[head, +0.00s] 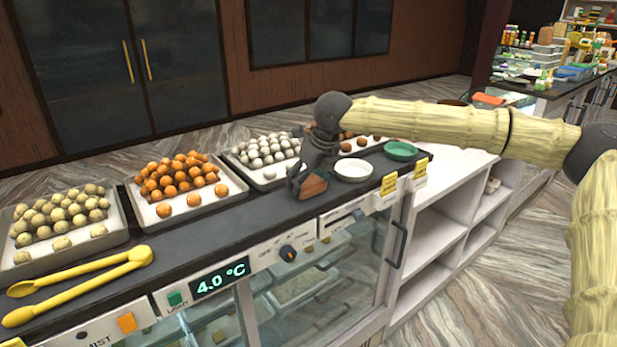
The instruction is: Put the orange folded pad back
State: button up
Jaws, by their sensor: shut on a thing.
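My gripper (306,178) points down over the dark counter top, between the tray of white balls and a white dish. It is shut on a small brownish-orange piece, which looks like the orange folded pad (313,187). The pad shows as a wedge below the dark fingers, low at the counter's front edge. Whether it touches the counter is hard to tell. The fingers hide part of it.
A white dish (353,169) and a green dish (400,151) stand right of my gripper. Trays of sweets (195,207) line the counter, with yellow tongs (80,283) at left. A flat orange thing (488,99) lies farther back, near the cluttered second counter.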

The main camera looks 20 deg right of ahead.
jog(key=o, duration=1)
jog(key=b+v, duration=0.3)
jog(key=v, duration=0.9)
jog(key=shift+b, duration=0.3)
